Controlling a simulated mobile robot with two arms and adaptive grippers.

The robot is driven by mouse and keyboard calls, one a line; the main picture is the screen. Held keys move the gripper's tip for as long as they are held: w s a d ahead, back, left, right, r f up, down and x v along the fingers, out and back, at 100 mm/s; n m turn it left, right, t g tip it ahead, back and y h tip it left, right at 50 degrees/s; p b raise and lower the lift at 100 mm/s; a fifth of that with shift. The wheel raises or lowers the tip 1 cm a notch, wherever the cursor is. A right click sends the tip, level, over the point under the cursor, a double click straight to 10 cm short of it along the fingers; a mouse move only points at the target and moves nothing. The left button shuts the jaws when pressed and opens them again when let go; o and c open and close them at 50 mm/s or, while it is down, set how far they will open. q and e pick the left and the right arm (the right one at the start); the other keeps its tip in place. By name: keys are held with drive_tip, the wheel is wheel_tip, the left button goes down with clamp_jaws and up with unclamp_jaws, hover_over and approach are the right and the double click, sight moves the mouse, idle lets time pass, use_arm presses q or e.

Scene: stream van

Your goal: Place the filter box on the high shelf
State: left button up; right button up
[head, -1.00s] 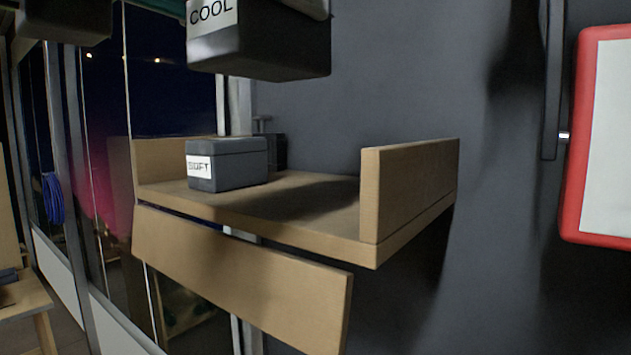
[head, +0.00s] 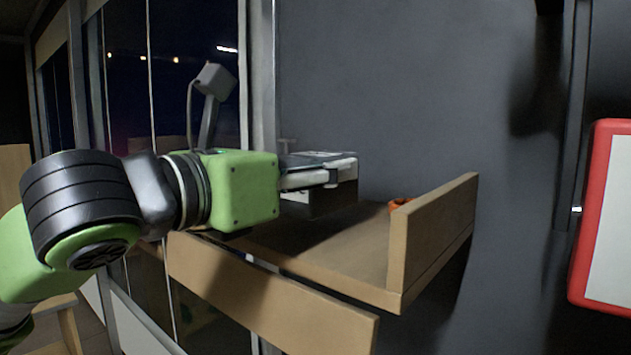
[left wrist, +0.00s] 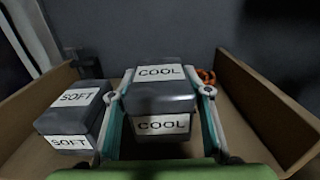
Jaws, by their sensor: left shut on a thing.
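The dark grey box labelled COOL (head: 335,185) is held by my left gripper (head: 312,180) above the wooden shelf (head: 350,275). In the left wrist view, the fingers grip both sides of the COOL box (left wrist: 162,97). I cannot tell whether its underside touches the shelf board. A second grey box, labelled SOFT (left wrist: 75,113), sits on the shelf to the left of the COOL box in the left wrist view. My right gripper is not in view.
An orange object (head: 400,203) lies at the back right, near that side board. A grey wall (head: 420,90) stands behind. A red-framed white board (head: 605,215) is at the far right.

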sight(316, 191)
use_arm(q)
drive_tip(key=shift+w+d+f+p, duration=0.1)
drive_tip(key=shift+f+p, duration=0.35)
drive_tip(key=shift+f, duration=1.1)
drive_tip(key=o, duration=1.3)
drive_tip(key=shift+c, duration=0.2)
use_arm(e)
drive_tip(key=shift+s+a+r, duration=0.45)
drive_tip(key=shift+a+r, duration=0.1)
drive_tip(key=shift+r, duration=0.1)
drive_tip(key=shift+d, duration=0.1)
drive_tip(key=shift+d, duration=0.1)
